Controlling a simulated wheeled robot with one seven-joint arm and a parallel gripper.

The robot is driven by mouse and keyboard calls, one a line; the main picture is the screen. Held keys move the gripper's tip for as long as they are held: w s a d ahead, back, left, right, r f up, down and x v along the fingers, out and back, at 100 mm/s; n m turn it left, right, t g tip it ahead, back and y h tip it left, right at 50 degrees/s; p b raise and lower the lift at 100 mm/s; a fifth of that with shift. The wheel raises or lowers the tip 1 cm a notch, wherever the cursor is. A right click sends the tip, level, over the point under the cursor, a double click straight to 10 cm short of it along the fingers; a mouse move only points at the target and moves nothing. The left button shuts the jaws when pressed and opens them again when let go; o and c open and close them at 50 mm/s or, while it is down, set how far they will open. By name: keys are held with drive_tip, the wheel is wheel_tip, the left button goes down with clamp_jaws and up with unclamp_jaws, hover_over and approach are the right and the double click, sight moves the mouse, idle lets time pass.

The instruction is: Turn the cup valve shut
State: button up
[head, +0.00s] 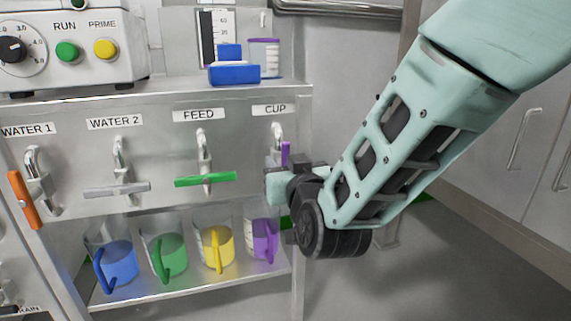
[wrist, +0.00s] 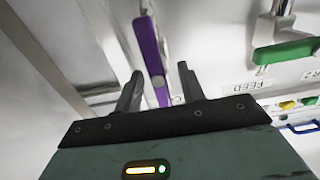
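The cup valve has a purple lever (head: 285,153) below the CUP label (head: 276,110) on the steel panel. The part of it that shows in the head view stands upright; my gripper hides the rest. In the wrist view the purple lever (wrist: 148,48) runs down between my fingers, its lower end between them. My gripper (wrist: 160,70) is open, with a finger on each side of the lever and a visible gap to each. In the head view my gripper (head: 274,178) is at the panel's right end, in front of the valve.
The green FEED lever (head: 205,179) and grey WATER 2 lever (head: 116,190) lie crosswise; the orange WATER 1 lever (head: 25,200) is near upright. Blue, green, yellow and purple jugs (head: 264,240) stand on the shelf below. Open floor lies to the right.

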clamp_jaws()
drive_tip(key=m+b, duration=0.1)
drive_tip(key=m, duration=0.2)
drive_tip(key=m+b, duration=0.1)
drive_tip(key=shift+d+f+m+b, duration=0.2)
drive_tip(key=shift+d+m+b, duration=0.1)
drive_tip(key=shift+m, duration=0.1)
drive_tip(key=m+b, duration=0.1)
drive_tip(key=m, duration=0.1)
drive_tip(key=m+b, duration=0.1)
drive_tip(key=m, duration=0.1)
drive_tip(key=shift+f+m+b, duration=0.2)
drive_tip(key=shift+m+b, duration=0.1)
drive_tip(key=shift+b, duration=0.1)
drive_tip(key=shift+d+f+m+b, duration=0.15)
drive_tip(key=shift+m+b, duration=1.25)
drive_tip(key=shift+m, duration=0.7)
drive_tip(key=shift+f+m+b, duration=0.1)
drive_tip(key=shift+m+b, duration=1.25)
drive_tip(key=shift+m, duration=0.75)
